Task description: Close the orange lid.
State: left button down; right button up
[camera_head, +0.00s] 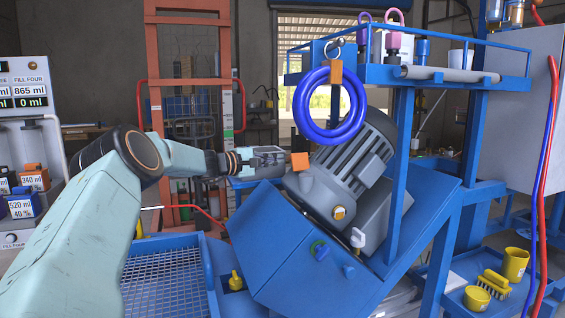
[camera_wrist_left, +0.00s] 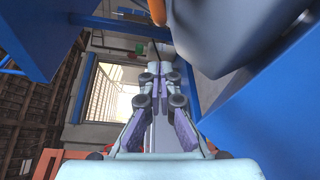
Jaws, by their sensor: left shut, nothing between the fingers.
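A small orange piece (camera_head: 299,161), which looks like the orange lid, shows at the left end of the grey motor (camera_head: 345,165) on the blue mixer. I cannot tell from its shape how far it is open. My left gripper (camera_head: 282,161) is shut and empty, just left of the orange piece; whether they touch is unclear. In the left wrist view the gripper's fingers (camera_wrist_left: 156,78) point away from the camera, with a rounded orange part (camera_wrist_left: 157,11) at the top edge beside a grey housing. My right gripper is not in view.
A blue hose coil (camera_head: 330,140) with an orange tag (camera_head: 336,72) hangs above the motor. A blue frame post (camera_head: 401,170) stands to its right. A blue mesh tray (camera_head: 165,280) lies below my left arm. Yellow cups and a brush (camera_head: 494,284) sit at lower right.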

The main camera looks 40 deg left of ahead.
aim_at(298, 163)
pick_arm(q)
jog(key=shift+w+d+f, duration=0.15)
jog(key=shift+w+d, duration=0.05)
jog(key=shift+w, duration=0.45)
jog(key=shift+d, duration=0.2)
jog(key=shift+s+d+r, duration=0.25)
jog(key=shift+s+d, duration=0.1)
jog(key=shift+d, duration=0.1)
jog(key=shift+s+d+r, duration=0.25)
jog(key=shift+s+d, duration=0.05)
jog(key=shift+d, duration=0.15)
jog(key=shift+s+d, duration=0.1)
jog(key=shift+d, duration=0.35)
jog(key=shift+s+d, duration=0.1)
jog(key=shift+s, duration=0.1)
